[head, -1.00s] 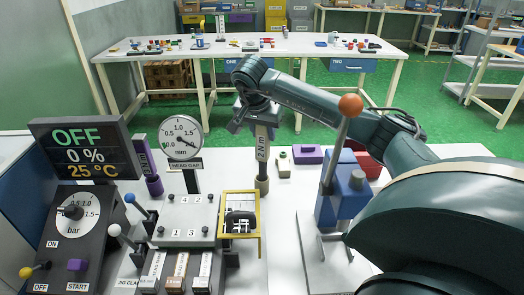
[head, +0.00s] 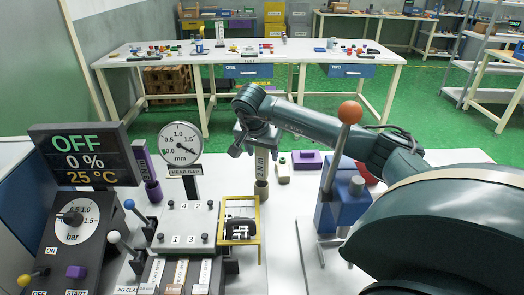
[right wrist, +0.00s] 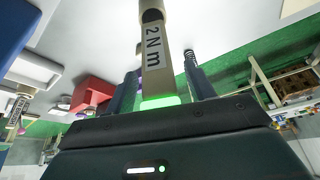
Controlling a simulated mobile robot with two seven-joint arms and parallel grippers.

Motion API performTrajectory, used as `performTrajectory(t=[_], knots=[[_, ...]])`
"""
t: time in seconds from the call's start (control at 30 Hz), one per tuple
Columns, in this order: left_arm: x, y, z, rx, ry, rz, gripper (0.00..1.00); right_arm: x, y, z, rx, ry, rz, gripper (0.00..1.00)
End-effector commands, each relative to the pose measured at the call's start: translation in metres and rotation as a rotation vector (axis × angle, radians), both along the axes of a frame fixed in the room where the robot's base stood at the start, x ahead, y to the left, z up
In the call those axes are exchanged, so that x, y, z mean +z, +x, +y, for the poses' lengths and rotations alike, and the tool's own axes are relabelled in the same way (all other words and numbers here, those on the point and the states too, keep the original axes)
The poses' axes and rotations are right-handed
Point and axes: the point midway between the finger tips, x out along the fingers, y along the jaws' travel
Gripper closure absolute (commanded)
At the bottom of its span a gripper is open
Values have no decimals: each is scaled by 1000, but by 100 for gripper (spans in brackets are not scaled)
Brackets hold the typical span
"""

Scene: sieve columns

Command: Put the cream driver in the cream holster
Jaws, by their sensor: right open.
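The cream driver (head: 261,160), marked 2 N m, stands upright below my right gripper (head: 254,136). Its lower end meets the cream holster (head: 262,190), a short cup on the white table, and appears to be inside it. In the right wrist view the driver (right wrist: 153,55) runs between the two dark fingers of my right gripper (right wrist: 160,90). The fingers are apart, one on each side, with gaps to the shaft. Its upper end near the palm glows green. My left gripper is not in view.
A purple driver (head: 145,165) stands to the left, behind the display. A dial gauge (head: 180,148), a plate jig (head: 186,222) and a yellow frame (head: 240,238) are close in front. A blue press (head: 342,205) with an orange knob stands right. A purple block (head: 307,160) lies behind.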

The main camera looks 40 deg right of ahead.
Motion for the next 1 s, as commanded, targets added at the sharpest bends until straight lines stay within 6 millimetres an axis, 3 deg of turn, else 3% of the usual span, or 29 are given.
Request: performTrajectory(t=[0.27, 0.7, 1.0], knots=[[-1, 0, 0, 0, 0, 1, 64, 14, -2, 5, 1, -1, -3, 46], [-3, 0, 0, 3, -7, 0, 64, 94, -18, 35, 2, 0, -4, 46], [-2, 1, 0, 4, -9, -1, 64, 111, -22, 42, 0, 0, 1, 46]])
